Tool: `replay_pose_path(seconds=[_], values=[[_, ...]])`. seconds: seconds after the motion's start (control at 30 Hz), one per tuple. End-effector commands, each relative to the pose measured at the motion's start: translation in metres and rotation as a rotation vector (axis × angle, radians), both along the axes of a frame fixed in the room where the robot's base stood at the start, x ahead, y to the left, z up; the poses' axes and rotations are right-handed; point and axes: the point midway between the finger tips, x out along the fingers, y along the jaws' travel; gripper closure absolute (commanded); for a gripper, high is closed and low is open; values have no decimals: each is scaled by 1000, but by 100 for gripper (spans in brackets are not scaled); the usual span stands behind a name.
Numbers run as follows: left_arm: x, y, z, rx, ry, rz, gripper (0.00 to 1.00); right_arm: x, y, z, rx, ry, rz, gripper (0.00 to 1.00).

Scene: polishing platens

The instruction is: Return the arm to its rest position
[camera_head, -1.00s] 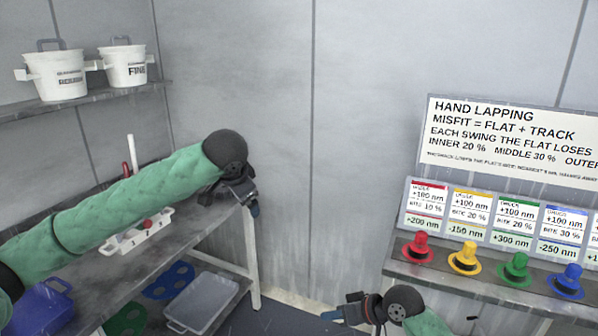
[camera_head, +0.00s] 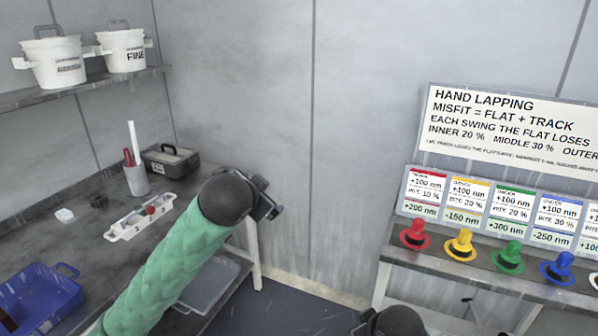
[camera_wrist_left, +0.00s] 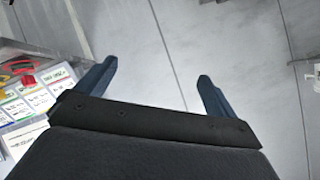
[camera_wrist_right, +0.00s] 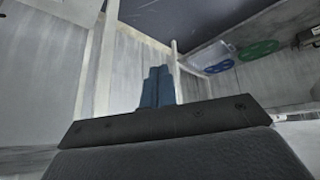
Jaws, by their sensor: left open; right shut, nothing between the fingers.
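My left arm, in a green sleeve, comes in from the bottom left of the head view. Its gripper (camera_head: 270,208) is in the air beyond the right edge of the left bench. In the left wrist view the two blue fingers (camera_wrist_left: 155,84) are apart with nothing between them. My right arm shows only as a dark wrist joint at the bottom edge of the head view; its fingers are largely out of frame there. In the right wrist view the blue fingers of my right gripper (camera_wrist_right: 158,84) are together and empty.
The left bench (camera_head: 100,245) holds a white tray (camera_head: 140,222), a grey toolbox (camera_head: 170,160), a cup (camera_head: 137,180) and a blue bin (camera_head: 40,295). The right shelf (camera_head: 480,275) holds coloured knobs, including a red one (camera_head: 416,234). Floor between them is clear.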

Motion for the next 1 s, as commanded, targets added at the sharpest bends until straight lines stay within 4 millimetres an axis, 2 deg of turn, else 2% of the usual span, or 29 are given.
replay_pose_path(seconds=[0.57, 0.77, 1.0], values=[[-71, 33, -105, -186, 169, 166, 6, -69, -13, -11, -32, 75, -148, 100], [-105, 44, -149, -234, 264, 224, 6, -94, -12, -17, -19, 111, -179, 100], [-154, 53, -204, -283, 397, 285, 6, -126, -7, -26, 10, 171, -205, 100]])
